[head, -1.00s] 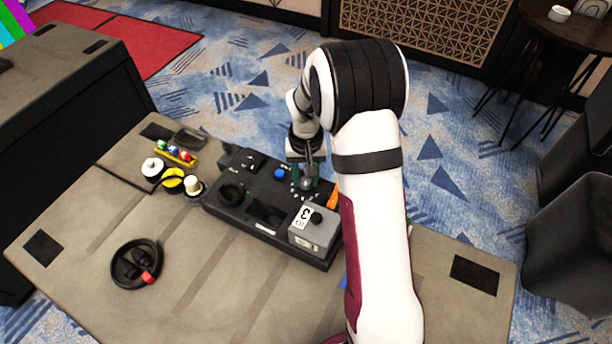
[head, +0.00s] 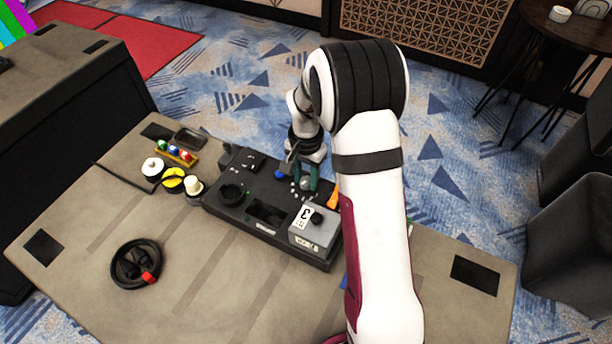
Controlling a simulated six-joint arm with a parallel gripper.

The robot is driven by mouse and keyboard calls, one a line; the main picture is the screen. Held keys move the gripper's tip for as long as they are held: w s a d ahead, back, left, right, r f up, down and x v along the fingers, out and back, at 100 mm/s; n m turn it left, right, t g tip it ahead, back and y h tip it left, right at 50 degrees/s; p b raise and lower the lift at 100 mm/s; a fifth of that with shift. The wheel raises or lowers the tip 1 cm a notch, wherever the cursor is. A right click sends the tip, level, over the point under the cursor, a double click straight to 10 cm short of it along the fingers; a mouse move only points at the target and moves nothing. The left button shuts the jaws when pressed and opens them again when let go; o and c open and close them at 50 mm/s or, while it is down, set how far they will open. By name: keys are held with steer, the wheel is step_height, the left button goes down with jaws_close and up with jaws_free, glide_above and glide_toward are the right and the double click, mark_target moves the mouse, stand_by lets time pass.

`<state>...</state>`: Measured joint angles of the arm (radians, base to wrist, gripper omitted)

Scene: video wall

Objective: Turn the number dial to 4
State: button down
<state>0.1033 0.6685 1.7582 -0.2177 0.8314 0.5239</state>
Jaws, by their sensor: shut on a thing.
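The number dial (head: 305,184) is a small grey knob on the right part of the black control panel (head: 238,205), with small white marks around its left side. The marks are too small to read. Which mark the dial points to cannot be told.
A blue button (head: 280,174) sits just left of the dial. A grey box (head: 314,232) with a white number card and an orange item (head: 333,198) are close by. A black wheel (head: 135,264) and round yellow (head: 173,186) and white knobs lie left. The front tabletop is mostly clear.

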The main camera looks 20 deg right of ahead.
mark_target(306, 181)
stand_by(0.4)
steer(key=c, duration=0.5)
jaws_free()
step_height(306, 181, up, 16)
steer(key=shift+f, duration=0.1)
